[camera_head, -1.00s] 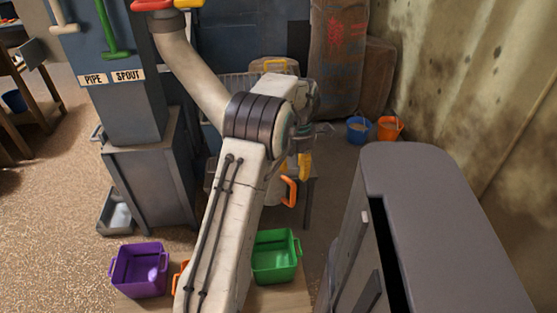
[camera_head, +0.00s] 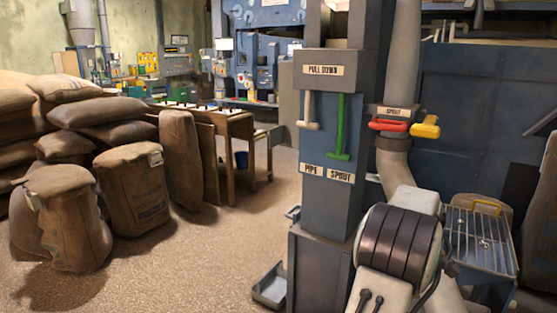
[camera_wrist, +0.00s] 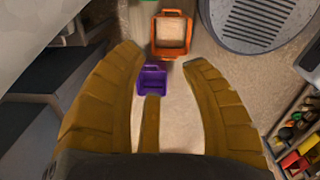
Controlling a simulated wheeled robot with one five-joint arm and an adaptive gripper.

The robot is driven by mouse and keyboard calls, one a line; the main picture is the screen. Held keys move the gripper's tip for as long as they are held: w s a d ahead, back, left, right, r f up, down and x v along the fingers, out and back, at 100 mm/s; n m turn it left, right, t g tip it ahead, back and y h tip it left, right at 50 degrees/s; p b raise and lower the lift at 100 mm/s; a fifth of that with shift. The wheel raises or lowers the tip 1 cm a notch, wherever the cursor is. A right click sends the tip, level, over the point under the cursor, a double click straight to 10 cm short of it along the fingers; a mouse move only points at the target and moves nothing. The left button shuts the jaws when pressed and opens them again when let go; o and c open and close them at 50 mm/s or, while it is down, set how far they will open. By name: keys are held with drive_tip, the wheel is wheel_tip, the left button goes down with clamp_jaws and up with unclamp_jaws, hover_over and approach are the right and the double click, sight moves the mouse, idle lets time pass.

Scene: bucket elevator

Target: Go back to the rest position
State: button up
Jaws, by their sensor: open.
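My gripper (camera_wrist: 163,68) is open in the wrist view, its yellow fingers spread with nothing held between them. Below it, apart from the fingers, a purple bin (camera_wrist: 151,80) and an orange bin (camera_wrist: 171,34) filled with pale material stand on the floor. In the head view my white arm with its dark ribbed joint rises at the lower right. The gripper itself is out of that view.
A blue-grey column carries a white handle (camera_head: 308,111) and a green handle (camera_head: 340,128). Red (camera_head: 388,125) and yellow (camera_head: 426,127) handles sit at the spout. A metal grate (camera_head: 478,240) stands right. Full sacks (camera_head: 135,190) stand left, with open floor between.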

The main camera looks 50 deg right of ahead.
drive_tip(key=w+a+r+m+t, duration=0.1)
drive_tip(key=w+a+r, duration=0.2)
drive_tip(key=w+a, duration=0.75)
drive_tip(key=w+a+r+m, duration=0.1)
drive_tip(key=w+a+r, duration=0.1)
drive_tip(key=w+a, duration=0.8)
drive_tip(key=s+a+f+m+t, duration=0.15)
drive_tip(key=s+a, duration=0.35)
drive_tip(key=a, duration=0.7)
drive_tip(key=s+a+m, duration=0.2)
drive_tip(key=s+a, duration=0.3)
drive_tip(key=a, duration=0.7)
drive_tip(key=w+p+v, duration=0.3)
drive_tip(key=p+v, duration=1)
drive_tip(key=v, duration=0.1)
drive_tip(key=shift+d+r+t, duration=0.35)
drive_tip(key=shift+d+t, duration=0.1)
drive_tip(key=shift+d, duration=0.05)
